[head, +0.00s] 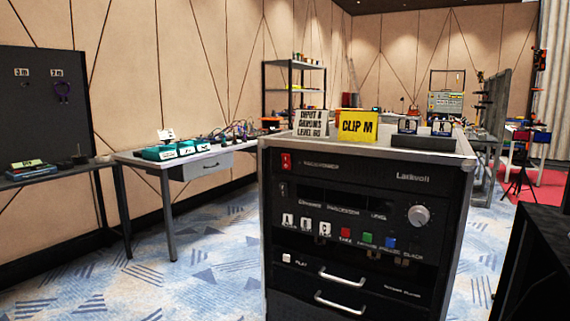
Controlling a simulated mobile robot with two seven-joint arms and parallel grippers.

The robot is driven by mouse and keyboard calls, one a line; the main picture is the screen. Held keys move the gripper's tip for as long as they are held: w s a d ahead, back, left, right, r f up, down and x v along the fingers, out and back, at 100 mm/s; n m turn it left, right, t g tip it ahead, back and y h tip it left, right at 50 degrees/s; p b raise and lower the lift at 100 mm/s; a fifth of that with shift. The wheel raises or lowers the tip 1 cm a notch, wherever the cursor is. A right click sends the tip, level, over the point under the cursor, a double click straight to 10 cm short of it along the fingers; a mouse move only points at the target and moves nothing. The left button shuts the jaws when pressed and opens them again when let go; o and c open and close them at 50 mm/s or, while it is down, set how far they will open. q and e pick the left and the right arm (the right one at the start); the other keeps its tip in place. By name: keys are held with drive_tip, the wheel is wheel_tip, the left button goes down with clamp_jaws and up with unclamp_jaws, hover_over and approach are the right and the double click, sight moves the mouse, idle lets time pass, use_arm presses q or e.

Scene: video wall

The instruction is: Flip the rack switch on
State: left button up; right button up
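The rack (350,265), a black panel cabinet with a grey frame, stands upright just right of the picture's middle, facing me. A small red rocker switch (286,161) sits at the panel's upper left; its on or off position is too small to tell. A small dark switch-like part (284,189) sits below it. Lower down are white buttons marked A, B and C (305,226), coloured buttons (367,238) and a round silver knob (419,215). Neither of my grippers is in view, and no gripper touches the rack.
A table with teal boxes (160,153) stands behind left. A dark board (45,100) is far left. A black block (540,265) stands near right. Patterned carpet (190,265) is open left of the rack.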

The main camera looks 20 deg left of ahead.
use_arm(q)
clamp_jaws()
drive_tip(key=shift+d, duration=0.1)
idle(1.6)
